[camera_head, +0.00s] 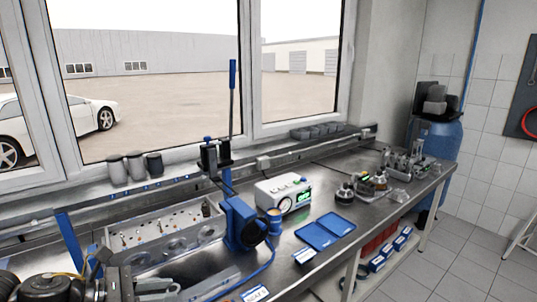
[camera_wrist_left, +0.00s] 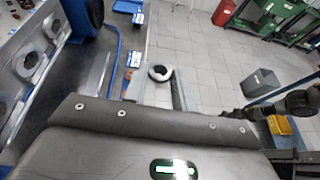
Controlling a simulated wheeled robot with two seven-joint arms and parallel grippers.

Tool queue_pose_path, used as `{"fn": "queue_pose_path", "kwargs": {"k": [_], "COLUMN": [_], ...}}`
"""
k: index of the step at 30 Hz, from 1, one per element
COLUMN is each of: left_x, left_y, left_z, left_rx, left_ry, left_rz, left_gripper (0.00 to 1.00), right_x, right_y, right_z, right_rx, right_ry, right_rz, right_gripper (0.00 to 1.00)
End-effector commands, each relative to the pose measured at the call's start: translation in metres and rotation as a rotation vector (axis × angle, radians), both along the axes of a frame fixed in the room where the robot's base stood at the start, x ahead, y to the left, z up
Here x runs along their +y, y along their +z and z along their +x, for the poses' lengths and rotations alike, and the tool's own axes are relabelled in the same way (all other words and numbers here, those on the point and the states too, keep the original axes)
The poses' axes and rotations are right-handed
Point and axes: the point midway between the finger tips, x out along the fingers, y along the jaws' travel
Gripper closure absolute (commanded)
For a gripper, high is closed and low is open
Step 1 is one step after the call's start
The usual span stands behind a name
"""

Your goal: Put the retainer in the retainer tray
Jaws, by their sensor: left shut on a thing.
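My left gripper (camera_head: 120,284) is low at the left of the head view, over the near left end of the bench. In the left wrist view its jaws (camera_wrist_left: 157,88) are shut on a small pale and dark ring (camera_wrist_left: 160,73), which looks like the retainer. The ring is hard to make out in the head view. Two shallow blue trays (camera_head: 314,237) (camera_head: 338,224) lie side by side on the bench, right of the blue clamp stand. Both look empty. The labels near them are too small to read, so I cannot tell which is the retainer tray. My right gripper is not seen.
A grey cylinder head (camera_head: 165,238) lies on the bench beside the blue stand (camera_head: 240,222). A white instrument (camera_head: 284,194) stands behind the trays. Several metal parts (camera_head: 372,182) stand farther right. Bare bench top (camera_head: 290,262) shows near the trays.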

Motion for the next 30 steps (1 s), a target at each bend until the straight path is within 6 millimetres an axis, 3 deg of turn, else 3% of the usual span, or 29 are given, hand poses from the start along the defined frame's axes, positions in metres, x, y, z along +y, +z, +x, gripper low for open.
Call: {"fn": "queue_pose_path", "kwargs": {"k": [1, 3, 6, 10, 15, 26, 30], "left_x": [0.001, 0.003, 0.004, 0.002, 0.001, 0.001, 0.000], "left_y": [-0.024, -0.046, -0.073, -0.096, -0.105, -0.106, -0.105], "left_z": [-0.001, -0.003, -0.008, -0.016, -0.021, -0.021, -0.021], "left_rx": [0.009, 0.007, 0.007, 0.003, -0.001, -0.001, -0.001], "left_ry": [0.014, 0.030, 0.052, 0.060, 0.060, 0.058, 0.059], "left_rz": [-0.004, -0.003, -0.003, -0.001, 0.001, 0.003, 0.001], "left_gripper": [0.95, 0.95, 0.95, 0.95, 0.95, 0.95, 0.95], "right_x": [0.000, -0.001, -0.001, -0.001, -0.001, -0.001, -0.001], "right_y": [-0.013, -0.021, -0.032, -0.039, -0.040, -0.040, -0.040], "right_z": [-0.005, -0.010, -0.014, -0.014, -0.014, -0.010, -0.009], "right_rx": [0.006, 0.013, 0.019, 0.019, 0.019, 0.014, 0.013], "right_ry": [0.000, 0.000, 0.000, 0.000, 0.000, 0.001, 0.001], "right_rz": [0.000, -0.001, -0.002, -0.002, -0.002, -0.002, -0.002], "right_gripper": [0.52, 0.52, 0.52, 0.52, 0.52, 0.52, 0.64]}}
